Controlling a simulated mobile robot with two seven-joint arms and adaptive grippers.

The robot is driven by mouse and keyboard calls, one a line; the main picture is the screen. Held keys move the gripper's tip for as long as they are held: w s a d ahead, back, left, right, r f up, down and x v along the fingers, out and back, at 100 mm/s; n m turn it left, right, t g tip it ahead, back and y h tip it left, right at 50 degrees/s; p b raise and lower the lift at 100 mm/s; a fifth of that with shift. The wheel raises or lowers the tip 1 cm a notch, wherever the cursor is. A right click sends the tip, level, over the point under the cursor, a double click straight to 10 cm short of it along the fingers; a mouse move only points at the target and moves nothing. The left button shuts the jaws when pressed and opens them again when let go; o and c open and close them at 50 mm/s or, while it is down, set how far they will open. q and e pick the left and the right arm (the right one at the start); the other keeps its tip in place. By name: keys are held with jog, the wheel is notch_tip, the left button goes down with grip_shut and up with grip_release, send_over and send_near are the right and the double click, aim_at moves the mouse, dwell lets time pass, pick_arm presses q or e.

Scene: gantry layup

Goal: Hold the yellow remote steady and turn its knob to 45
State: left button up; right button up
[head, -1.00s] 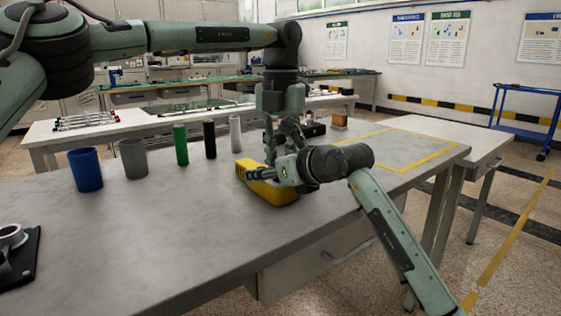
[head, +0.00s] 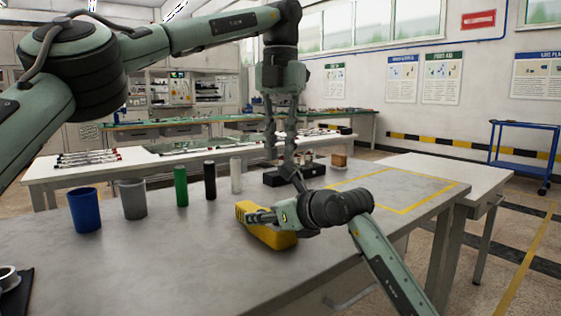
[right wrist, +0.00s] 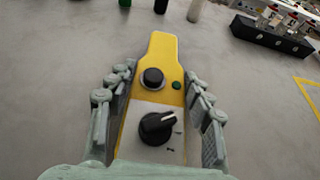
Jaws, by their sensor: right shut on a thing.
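The yellow remote (head: 262,234) lies on the grey table. My right gripper (head: 262,216) is shut on it, with fingers along both sides in the right wrist view (right wrist: 160,72). There the remote's face shows a black knob (right wrist: 157,128) on a pale plate, its white line pointing up and right. The marks beside the knob are too small to read. A round black button (right wrist: 153,79) and a small green button (right wrist: 177,85) sit farther along. My left gripper (head: 281,152) hangs fingers down above and behind the remote, open and empty, apart from it.
A blue cup (head: 84,211), a grey cup (head: 132,200) and green (head: 181,187), black (head: 210,182) and white (head: 236,176) cylinders stand to the left. The yellow-taped area (head: 395,187) at right is clear.

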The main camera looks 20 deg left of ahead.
pick_arm(q)
jog(key=shift+f, duration=0.15)
dwell(0.3)
notch_tip(320, 180, down, 12)
jog(key=shift+r, duration=0.1)
dwell(0.3)
jog(key=shift+c, duration=0.5)
grip_shut()
